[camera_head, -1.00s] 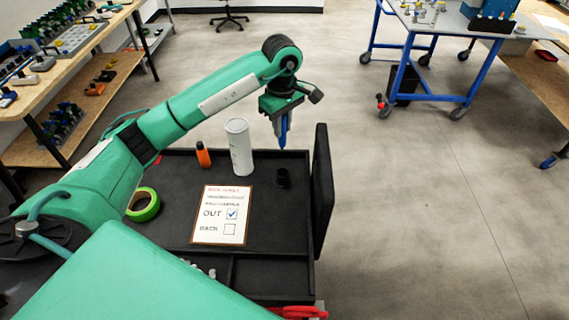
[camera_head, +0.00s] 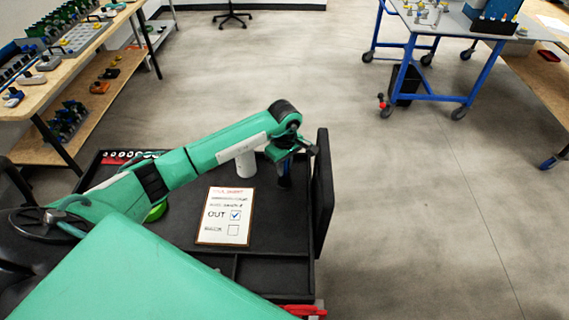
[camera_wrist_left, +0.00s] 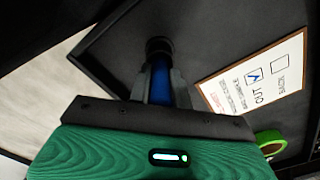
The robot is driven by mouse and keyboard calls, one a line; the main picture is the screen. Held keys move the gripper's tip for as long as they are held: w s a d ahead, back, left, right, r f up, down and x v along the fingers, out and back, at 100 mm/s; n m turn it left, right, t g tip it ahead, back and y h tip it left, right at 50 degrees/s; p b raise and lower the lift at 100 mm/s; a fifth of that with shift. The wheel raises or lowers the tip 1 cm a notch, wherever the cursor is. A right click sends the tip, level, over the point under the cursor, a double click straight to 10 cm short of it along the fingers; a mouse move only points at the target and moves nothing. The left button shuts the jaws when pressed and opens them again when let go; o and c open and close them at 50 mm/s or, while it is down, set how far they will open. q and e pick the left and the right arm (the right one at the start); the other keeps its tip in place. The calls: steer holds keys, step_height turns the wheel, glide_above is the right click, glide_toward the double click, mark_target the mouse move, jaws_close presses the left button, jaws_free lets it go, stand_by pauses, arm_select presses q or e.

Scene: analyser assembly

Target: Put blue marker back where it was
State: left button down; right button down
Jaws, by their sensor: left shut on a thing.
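My left gripper (camera_head: 285,160) is shut on the blue marker (camera_wrist_left: 160,82), with a finger on each side of it in the left wrist view. The marker's far end meets the small round black holder (camera_wrist_left: 158,46) on the dark tray; I cannot tell how deep it sits. In the head view the black holder (camera_head: 284,181) shows just below the gripper, near the tray's right wall. The white card (camera_head: 225,216) lies left of the holder, with OUT ticked and the lower box empty. My right gripper is not in view.
A white cylinder (camera_head: 246,164) stands left of the gripper, partly behind my arm. Green tape (camera_head: 157,211) lies on the tray, mostly hidden by my arm. A tall black panel (camera_head: 322,195) edges the tray's right side. A red item (camera_head: 302,310) is at the front.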

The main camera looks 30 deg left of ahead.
arm_select(q)
steer(key=shift+f, duration=0.2)
steer(key=c, duration=1.3)
jaws_free()
steer(key=shift+r, duration=0.1)
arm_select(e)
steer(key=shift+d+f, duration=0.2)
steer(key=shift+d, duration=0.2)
arm_select(q)
steer(key=shift+r, duration=0.2)
steer(key=shift+w+r, duration=0.1)
steer(key=shift+r, duration=0.2)
step_height(320, 180, up, 10)
steer(key=b, duration=0.3)
steer(key=shift+r+b, duration=0.2)
steer(key=shift+b, duration=0.2)
steer(key=shift+r, duration=0.45)
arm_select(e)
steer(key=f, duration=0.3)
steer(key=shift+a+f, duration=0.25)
